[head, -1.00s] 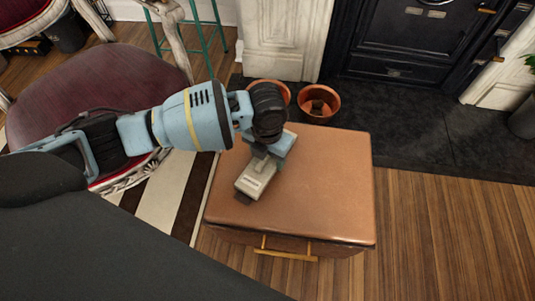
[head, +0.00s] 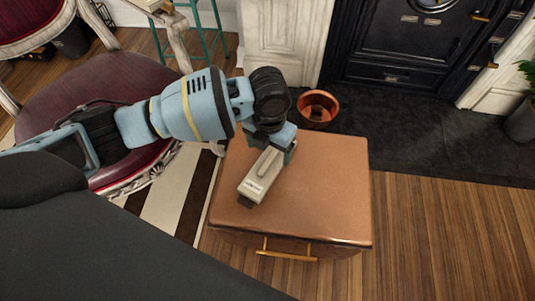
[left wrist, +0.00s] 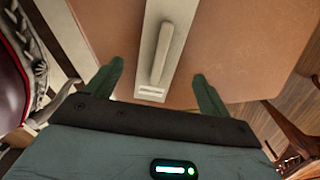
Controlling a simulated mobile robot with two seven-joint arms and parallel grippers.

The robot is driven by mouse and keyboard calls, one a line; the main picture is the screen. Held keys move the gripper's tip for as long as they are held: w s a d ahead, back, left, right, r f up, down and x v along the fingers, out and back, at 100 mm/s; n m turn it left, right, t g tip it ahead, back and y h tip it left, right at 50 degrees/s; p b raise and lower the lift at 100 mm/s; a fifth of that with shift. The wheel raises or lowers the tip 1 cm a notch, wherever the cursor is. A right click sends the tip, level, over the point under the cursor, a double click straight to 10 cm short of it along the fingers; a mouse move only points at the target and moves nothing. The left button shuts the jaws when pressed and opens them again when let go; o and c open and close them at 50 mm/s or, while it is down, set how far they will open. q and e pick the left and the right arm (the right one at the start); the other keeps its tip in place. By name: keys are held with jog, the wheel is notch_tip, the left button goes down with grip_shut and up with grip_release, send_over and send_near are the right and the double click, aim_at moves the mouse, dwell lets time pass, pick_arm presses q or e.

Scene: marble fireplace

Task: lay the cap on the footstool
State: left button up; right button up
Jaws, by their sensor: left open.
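No cap that I can make out shows in either view. No separate footstool is clear; the nearest furniture is a low brown-topped cabinet (head: 325,195) with a brass drawer handle. A pale grey flat tool with a raised bar handle (head: 257,188) lies on its top, towards the left. My left gripper (head: 277,148) is just over the tool's far part and hides some of it. In the left wrist view the open fingers (left wrist: 158,77) are wide apart, with the tool (left wrist: 158,50) seen between them and no grip on it. My right gripper is not in view.
A copper pot (head: 319,108) stands on the dark hearth behind the cabinet. A chair with a dark red seat (head: 70,90) is at the left, under my arm. The cabinet top's right side and the wooden floor (head: 450,235) at right are clear.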

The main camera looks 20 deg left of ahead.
aim_at(269, 160)
pick_arm(q)
notch_tip(269, 160, up, 6)
jog(key=shift+f+p, duration=0.25)
jog(key=shift+p, duration=0.5)
